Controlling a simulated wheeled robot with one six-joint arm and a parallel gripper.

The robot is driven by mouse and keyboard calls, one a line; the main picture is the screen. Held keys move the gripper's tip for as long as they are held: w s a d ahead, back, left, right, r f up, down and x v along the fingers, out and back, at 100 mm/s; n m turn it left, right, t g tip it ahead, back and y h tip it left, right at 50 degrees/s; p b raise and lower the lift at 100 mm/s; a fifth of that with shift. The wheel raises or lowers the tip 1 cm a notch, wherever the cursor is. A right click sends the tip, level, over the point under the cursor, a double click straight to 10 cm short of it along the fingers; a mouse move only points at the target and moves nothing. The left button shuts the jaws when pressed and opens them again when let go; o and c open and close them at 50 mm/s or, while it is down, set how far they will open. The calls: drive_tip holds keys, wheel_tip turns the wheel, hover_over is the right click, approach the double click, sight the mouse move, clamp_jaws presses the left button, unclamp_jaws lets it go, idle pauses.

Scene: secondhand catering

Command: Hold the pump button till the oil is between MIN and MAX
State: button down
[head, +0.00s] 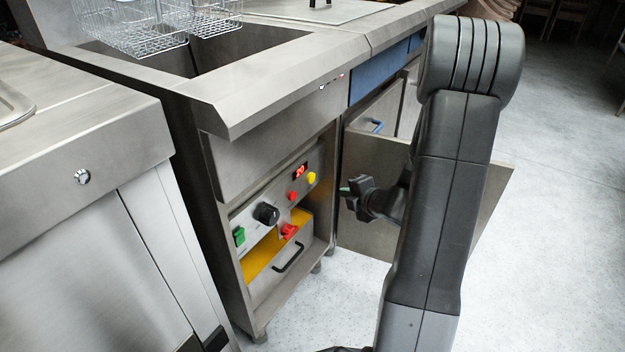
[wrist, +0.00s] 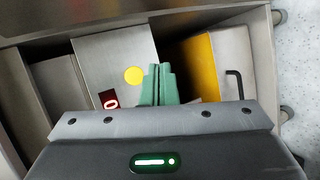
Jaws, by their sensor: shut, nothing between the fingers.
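The fryer's control panel (head: 250,222) carries a yellow button (head: 312,178), a red button (head: 292,196), a black knob (head: 266,214) and a green switch (head: 239,237). No label tells which is the pump button. My gripper (head: 346,190) is shut and empty, to the right of the panel and apart from it. In the wrist view its green fingertips (wrist: 157,72) point toward the panel, just right of the yellow button (wrist: 133,76). The fryer well (head: 205,62) shows a dark inside; I cannot make out the oil or MIN and MAX marks.
A red display (head: 299,171) sits above the buttons. The open cabinet door (head: 375,226) stands behind my gripper. Wire baskets (head: 130,25) hang over the well.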

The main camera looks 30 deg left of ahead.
approach(314, 180)
wheel_tip(314, 180, down, 3)
drive_tip(key=w+a, duration=0.2)
drive_tip(key=w, duration=0.1)
drive_tip(key=shift+a, duration=0.65)
drive_tip(key=shift+a, duration=0.1)
idle(1.3)
drive_tip(key=shift+a, duration=0.35)
drive_tip(key=shift+a, duration=0.45)
idle(4.4)
